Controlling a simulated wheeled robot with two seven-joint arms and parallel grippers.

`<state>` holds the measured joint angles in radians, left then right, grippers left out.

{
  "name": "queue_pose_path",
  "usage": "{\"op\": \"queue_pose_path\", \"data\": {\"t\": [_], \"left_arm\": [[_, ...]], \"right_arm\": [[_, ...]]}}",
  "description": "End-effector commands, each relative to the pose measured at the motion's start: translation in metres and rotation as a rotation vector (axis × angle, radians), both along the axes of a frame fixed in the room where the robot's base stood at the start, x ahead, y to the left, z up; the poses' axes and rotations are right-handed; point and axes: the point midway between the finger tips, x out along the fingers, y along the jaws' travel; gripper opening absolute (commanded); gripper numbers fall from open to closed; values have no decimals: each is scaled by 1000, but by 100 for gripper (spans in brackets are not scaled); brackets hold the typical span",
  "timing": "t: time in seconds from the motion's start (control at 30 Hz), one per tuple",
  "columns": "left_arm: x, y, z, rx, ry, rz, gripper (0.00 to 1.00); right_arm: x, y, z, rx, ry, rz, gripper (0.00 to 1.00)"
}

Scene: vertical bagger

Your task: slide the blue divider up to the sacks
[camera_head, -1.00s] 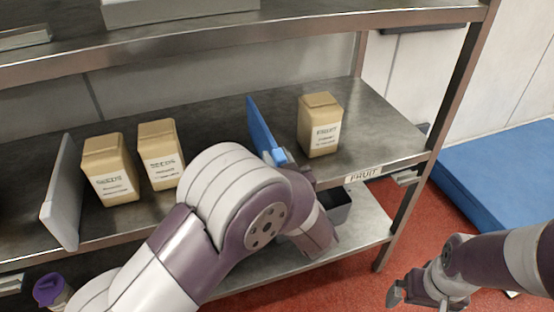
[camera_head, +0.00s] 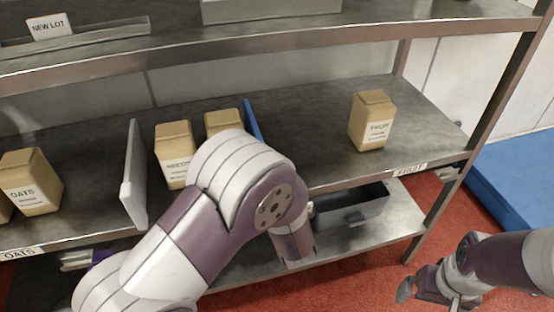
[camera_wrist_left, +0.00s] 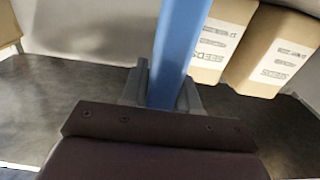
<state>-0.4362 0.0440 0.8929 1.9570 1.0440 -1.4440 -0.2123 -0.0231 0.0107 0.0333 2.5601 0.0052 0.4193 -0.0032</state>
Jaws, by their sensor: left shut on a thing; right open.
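The blue divider (camera_head: 252,121) stands upright on the middle shelf, just right of two tan SEEDS sacks (camera_head: 174,160) (camera_head: 222,121). My left gripper (camera_wrist_left: 162,88) is shut on the divider's front edge in the left wrist view, one finger on each side. There the blue divider (camera_wrist_left: 181,45) runs away from me, with the sacks (camera_wrist_left: 224,40) (camera_wrist_left: 275,55) to its right. Divider and nearest sack look very close; I cannot tell whether they touch. My left forearm hides this gripper in the head view. My right gripper (camera_head: 431,290) is open and empty, low at the right.
A grey-white divider (camera_head: 132,175) stands left of the SEEDS sacks, with an OATS sack (camera_head: 31,182) beyond it. A FRUIT sack (camera_head: 370,120) stands right, across bare shelf (camera_head: 310,130). A grey bin (camera_head: 350,205) sits on the lower shelf. The upper shelf (camera_head: 180,48) overhangs.

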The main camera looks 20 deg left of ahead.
Motion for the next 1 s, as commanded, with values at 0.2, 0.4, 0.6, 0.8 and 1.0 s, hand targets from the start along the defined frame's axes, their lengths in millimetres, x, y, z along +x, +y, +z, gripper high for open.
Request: {"op": "queue_pose_path", "data": {"t": [0.2, 0.4, 0.6, 0.8, 1.0], "left_arm": [[-6, 8, -1, 2, 5, 1, 0], [-6, 8, -2, 2, 5, 0, 0], [-6, 8, -2, 2, 5, 0, 37], [-6, 8, -1, 2, 3, 0, 51], [-9, 5, 0, 1, 2, -2, 51]], "right_arm": [[0, 0, 3, 0, 0, 0, 100], [0, 0, 3, 0, 0, 0, 100], [0, 0, 3, 0, 0, 0, 100], [0, 0, 3, 0, 0, 0, 100], [0, 0, 4, 0, 0, 0, 100]]}}
